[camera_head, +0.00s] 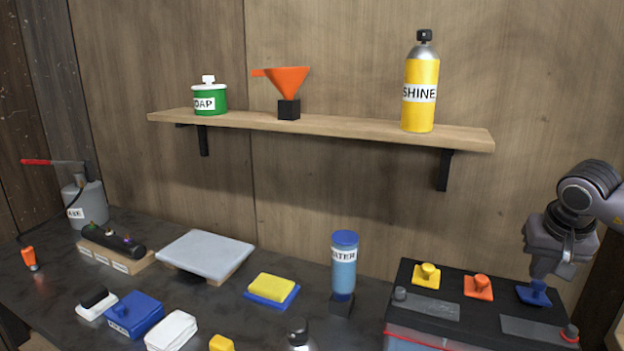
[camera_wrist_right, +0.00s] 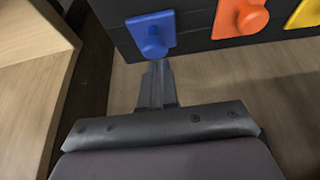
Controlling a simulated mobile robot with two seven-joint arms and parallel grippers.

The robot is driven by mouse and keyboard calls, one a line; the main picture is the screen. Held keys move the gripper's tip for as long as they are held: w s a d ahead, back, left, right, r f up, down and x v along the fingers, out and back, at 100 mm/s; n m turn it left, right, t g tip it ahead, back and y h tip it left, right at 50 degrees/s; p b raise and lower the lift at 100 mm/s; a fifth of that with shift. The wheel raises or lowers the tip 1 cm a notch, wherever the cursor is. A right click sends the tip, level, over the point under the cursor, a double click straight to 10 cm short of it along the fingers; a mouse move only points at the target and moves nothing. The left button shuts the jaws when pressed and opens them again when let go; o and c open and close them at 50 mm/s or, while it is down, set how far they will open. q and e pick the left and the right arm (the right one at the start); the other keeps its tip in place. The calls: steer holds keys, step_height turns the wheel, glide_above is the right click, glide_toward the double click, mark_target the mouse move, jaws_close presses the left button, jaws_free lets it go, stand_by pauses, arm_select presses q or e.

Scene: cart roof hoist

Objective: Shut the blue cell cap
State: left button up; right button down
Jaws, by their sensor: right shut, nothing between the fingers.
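The blue cell cap (camera_head: 534,293) is the rightmost of three caps on top of the black battery (camera_head: 470,290). It has a square plate with a round knob. In the right wrist view the blue cap (camera_wrist_right: 152,35) sits a little askew compared with the battery's edge. My right gripper (camera_head: 550,272) is shut and empty. Its fingertips are at the blue cap's knob in the head view; in the wrist view the tips (camera_wrist_right: 157,66) point at the knob's lower side. I cannot tell whether they touch it. My left gripper is not in view.
Yellow (camera_head: 427,275) and orange (camera_head: 478,286) caps sit left of the blue one. A blue water bottle (camera_head: 343,265) stands left of the battery. A wooden shelf (camera_head: 320,125) with a soap pot, funnel and yellow bottle hangs above. Cloths and sponges lie on the dark bench.

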steer(key=shift+s+a+f, duration=0.15)
steer(key=shift+s+f, duration=0.15)
steer(key=shift+f, duration=0.05)
step_height(320, 180, up, 8)
steer(key=p, duration=0.7)
